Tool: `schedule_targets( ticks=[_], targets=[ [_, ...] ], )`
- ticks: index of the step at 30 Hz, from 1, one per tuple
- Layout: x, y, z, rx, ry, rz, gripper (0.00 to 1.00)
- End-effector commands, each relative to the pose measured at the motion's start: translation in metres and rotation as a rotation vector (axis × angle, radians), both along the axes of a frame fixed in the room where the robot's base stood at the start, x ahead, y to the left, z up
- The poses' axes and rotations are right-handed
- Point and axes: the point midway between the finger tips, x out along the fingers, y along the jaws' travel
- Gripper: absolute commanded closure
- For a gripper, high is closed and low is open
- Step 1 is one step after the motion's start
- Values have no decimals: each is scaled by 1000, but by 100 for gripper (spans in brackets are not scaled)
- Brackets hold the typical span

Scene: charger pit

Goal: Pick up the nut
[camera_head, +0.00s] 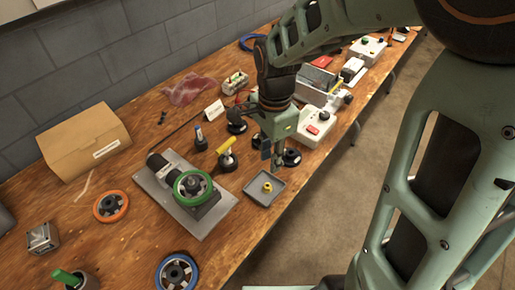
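A small yellow nut (267,187) sits in a shallow square grey tray (257,198) near the front edge of the wooden bench. My gripper (271,162) points down just behind the nut in the picture, and it appears to be above the tray's far side. The nut is in plain view and apart from the fingers. The fingers are small and seen at an angle, so their opening is unclear.
A motor with a green ring (192,186) on a metal plate stands left of the tray. A yellow-topped part (227,152) and dark round knobs (291,157) stand close to my gripper. A cardboard box (84,143) is at the back left. The bench (135,235) has bare wood at the front left.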

Motion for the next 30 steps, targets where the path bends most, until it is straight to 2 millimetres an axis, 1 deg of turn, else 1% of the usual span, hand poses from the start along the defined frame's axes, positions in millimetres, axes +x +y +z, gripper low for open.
schedule_targets(
  ticks=[2,5,9,12,17,20,24,27,30],
  targets=[
    [-5,3,-5,-4,11,-1,76],
    [-7,5,-17,-5,15,-3,76],
    [-7,5,-41,-5,17,-3,76],
    [-6,5,-53,-4,15,-3,76],
    [-6,5,-64,-4,14,-2,76],
    [-7,6,-77,-4,15,-3,76],
    [-7,7,-99,-3,15,-2,76],
    [-6,7,-109,-4,13,-2,76],
    [-6,7,-112,-3,12,-3,76]
  ],
)
